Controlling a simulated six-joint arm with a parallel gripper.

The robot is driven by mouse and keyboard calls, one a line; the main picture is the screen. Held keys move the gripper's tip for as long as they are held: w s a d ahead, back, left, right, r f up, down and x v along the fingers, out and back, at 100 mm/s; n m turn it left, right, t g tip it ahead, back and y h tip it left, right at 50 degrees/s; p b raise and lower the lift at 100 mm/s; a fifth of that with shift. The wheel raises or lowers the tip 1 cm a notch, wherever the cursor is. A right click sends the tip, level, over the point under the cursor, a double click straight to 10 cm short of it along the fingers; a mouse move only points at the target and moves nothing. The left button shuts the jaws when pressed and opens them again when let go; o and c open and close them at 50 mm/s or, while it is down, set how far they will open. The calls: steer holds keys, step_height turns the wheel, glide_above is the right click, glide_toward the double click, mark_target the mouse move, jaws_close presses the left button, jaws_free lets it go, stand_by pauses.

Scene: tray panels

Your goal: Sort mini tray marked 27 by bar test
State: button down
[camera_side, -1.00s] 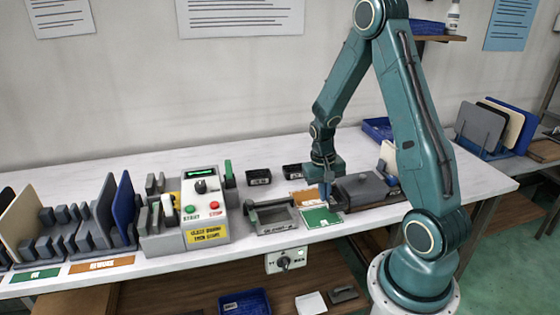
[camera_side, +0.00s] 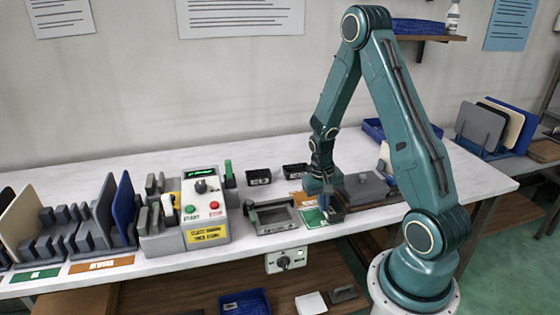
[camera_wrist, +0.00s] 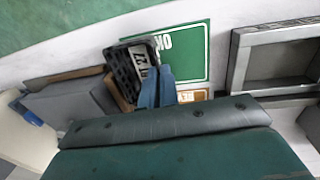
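The black mini tray marked 27 (camera_wrist: 124,70) shows in the wrist view at my gripper's fingertips, its white label facing the camera. My gripper (camera_wrist: 158,82) has its two blue fingers close together at the tray's edge and appears shut on it. In the side view my gripper (camera_side: 325,190) is low at the right of the bench, with the dark tray (camera_side: 335,214) under it, over the green OK card (camera_side: 311,217). The card also shows in the wrist view (camera_wrist: 190,50). The exact grip and any gap below the tray are hidden.
Two black mini trays (camera_side: 258,178) (camera_side: 294,170) stand at the back. A grey frame fixture (camera_side: 272,216) is left of the card. A grey block with a knob (camera_side: 366,188) is close on the right. The START/STOP control box (camera_side: 204,208) stands further left.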

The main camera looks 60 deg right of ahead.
stand_by(0.3)
steer(key=c, duration=1.6)
jaws_free()
steer(key=shift+r, duration=0.1)
steer(key=shift+r, duration=3.95)
steer(key=a+r+n+t, duration=0.3)
steer(key=a+r+n, duration=0.1)
steer(key=a+r, duration=0.9)
steer(key=s+a+r+n+t, duration=0.1)
steer(key=s+a+r, duration=0.1)
steer(key=s+a, duration=0.1)
steer(key=s+a+r+n+t, duration=0.1)
steer(key=s+a+r+n, duration=0.1)
steer(key=s+a+r, duration=0.1)
steer(key=s+a+r+n+t+y, duration=0.1)
steer(key=s+a+r+n, duration=0.1)
steer(key=s+r, duration=0.1)
steer(key=shift+s+a+t, duration=0.25)
steer(key=shift+a+t, duration=0.05)
steer(key=shift+a, duration=0.1)
